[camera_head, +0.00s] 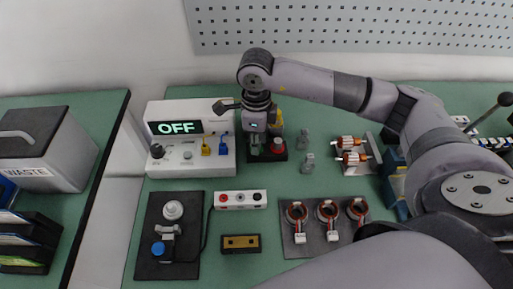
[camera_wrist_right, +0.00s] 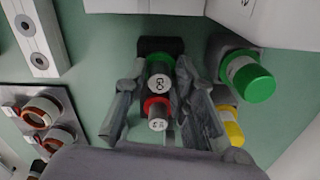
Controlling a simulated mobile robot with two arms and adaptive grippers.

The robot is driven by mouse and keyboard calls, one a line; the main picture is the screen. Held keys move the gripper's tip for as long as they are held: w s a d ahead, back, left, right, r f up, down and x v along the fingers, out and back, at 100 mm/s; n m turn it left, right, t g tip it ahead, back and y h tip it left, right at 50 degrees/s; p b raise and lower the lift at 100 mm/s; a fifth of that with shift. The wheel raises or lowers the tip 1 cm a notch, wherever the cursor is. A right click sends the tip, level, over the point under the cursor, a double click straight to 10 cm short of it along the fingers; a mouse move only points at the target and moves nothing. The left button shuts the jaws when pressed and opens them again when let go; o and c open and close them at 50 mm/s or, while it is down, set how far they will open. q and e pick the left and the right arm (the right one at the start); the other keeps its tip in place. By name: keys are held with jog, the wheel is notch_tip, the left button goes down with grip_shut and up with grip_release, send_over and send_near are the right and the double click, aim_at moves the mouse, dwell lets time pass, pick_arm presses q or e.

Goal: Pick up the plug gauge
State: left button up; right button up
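The plug gauge (camera_wrist_right: 159,86) shows in the right wrist view as a dark cylinder marked GO, with a red ring near its near end and green at its far end. It stands at a black holder (camera_wrist_right: 160,46). The two fingers of my right gripper (camera_wrist_right: 160,80) are on either side of the gauge, spread, with gaps visible between them and it. In the head view my right gripper (camera_head: 255,138) points down beside the OFF tester and largely hides the gauge. My left gripper is not in view.
Green (camera_wrist_right: 250,82) and yellow (camera_wrist_right: 230,125) capped cylinders stand close to the right finger. Small grey parts (camera_head: 308,163) and copper-wound stators (camera_head: 327,210) lie farther right.

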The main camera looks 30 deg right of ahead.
grip_shut()
jog(key=shift+r, duration=0.15)
notch_tip(320, 180, up, 20)
dwell(0.7)
